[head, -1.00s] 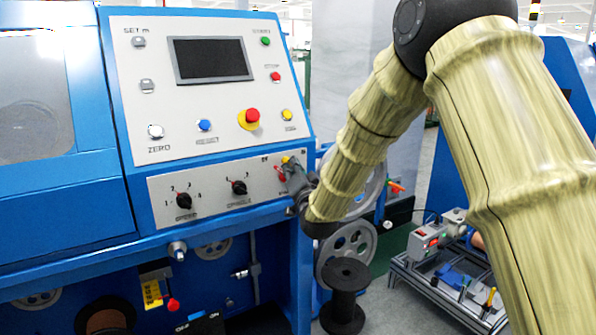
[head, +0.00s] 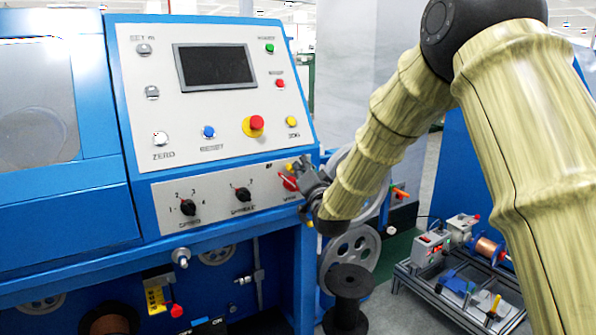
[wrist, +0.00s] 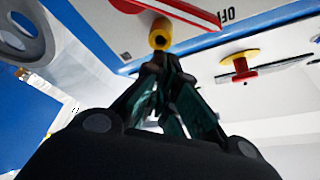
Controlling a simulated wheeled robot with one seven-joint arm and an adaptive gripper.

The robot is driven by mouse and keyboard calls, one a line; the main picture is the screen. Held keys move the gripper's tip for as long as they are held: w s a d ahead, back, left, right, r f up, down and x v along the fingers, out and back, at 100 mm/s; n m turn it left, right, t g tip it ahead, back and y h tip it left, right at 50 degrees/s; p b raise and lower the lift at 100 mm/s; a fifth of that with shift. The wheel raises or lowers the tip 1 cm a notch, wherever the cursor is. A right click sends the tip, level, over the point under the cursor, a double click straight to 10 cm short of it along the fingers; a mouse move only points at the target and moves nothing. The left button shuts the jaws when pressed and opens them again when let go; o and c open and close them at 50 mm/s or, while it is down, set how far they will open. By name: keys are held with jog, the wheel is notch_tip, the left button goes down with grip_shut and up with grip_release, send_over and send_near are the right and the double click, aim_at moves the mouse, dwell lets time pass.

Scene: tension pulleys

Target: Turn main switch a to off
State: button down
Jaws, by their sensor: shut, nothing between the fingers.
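The main switch (head: 289,182) is a red handle at the right end of the lower grey control panel, with a yellow part just above it. In the wrist view its red handle (wrist: 188,12) with a white stripe crosses the top edge, beside printed "OFF" lettering. A yellow cylinder (wrist: 160,35) with a dark end stands between that handle and my fingertips. My gripper (head: 301,167) is shut and empty, right beside the switch. In the wrist view its closed fingertips (wrist: 154,66) are just below the yellow cylinder; contact cannot be told. The handle's exact setting is unclear.
Two black selector knobs (head: 242,194) sit left on the same panel. A red emergency button (head: 256,122) on yellow is above, and also shows in the wrist view (wrist: 240,66). Pulley wheels (head: 350,255) and a black spool (head: 348,290) stand below my forearm.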

jog(key=d+v, duration=0.1)
jog(key=v, duration=0.9)
jog(key=s+d+f+n+g+h, duration=0.1)
jog(key=s+f+g, duration=0.25)
jog(key=f, duration=0.95)
jog(key=s+d+f+n+g+h, duration=0.1)
jog(key=s+d+f+g, duration=0.2)
jog(key=f, duration=1)
jog(key=s+d+f+n+g+h, duration=0.1)
jog(key=s+f+g, duration=0.2)
jog(key=s+f, duration=0.75)
jog(key=s+d+f+n+g, duration=0.1)
jog(key=s+d+f+g, duration=0.15)
jog(key=s+f, duration=0.75)
jog(key=s+d+f+n+g, duration=0.1)
jog(key=s+f+g, duration=0.25)
jog(key=s, duration=0.55)
jog(key=s+d+f+g+h, duration=0.15)
jog(key=s+f, duration=0.25)
jog(key=s, duration=0.4)
jog(key=s+d+f+n+g, duration=0.1)
jog(key=s+d+f+g, duration=0.2)
jog(key=s, duration=0.6)
notch_tip(320, 180, up, 14)
jog(key=a+p, duration=0.1)
jog(key=p, duration=1.4)
jog(key=shift+a, duration=0.25)
